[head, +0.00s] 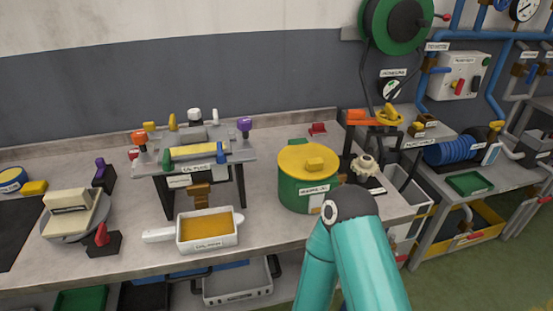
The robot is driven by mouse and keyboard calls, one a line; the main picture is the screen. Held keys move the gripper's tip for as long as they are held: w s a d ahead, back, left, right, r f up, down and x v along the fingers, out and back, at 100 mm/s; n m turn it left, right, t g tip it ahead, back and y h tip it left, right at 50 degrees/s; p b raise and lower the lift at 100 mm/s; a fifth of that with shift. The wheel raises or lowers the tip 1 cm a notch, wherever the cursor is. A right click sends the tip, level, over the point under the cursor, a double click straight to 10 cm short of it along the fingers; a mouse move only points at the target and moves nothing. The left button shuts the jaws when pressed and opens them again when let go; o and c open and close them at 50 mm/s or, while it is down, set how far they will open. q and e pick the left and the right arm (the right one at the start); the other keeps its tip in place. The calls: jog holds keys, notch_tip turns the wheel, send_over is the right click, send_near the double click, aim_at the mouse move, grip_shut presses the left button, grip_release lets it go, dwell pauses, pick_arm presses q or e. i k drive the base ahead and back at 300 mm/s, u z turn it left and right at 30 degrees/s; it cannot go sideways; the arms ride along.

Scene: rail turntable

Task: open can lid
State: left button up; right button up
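A green can (292,194) with a white label stands on the workbench, right of the middle of the head view. Its round yellow lid (296,157) lies on top and looks closed, with a small yellow block-shaped handle on it. A teal arm of mine rises from the bottom edge, and its bent joint shows in front of the can's lower right side. I cannot tell whether it touches the can. Neither of my grippers shows in this view.
A white tray with orange contents (207,246) sits left of the can. Behind it is a raised stand (245,156) with coloured knobs. A small labelled fixture (365,167) stands right of the can. A patch of bare bench lies between the stand and can.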

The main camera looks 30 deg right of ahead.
aim_at(310, 161)
jog(key=z, duration=1.25)
jog(key=i, duration=0.1)
jog(key=u, duration=2.65)
jog(key=k, duration=1.3)
jog(key=z, duration=1.25)
jog(key=k, duration=0.15)
jog(key=z, duration=0.2)
jog(key=i, duration=0.8)
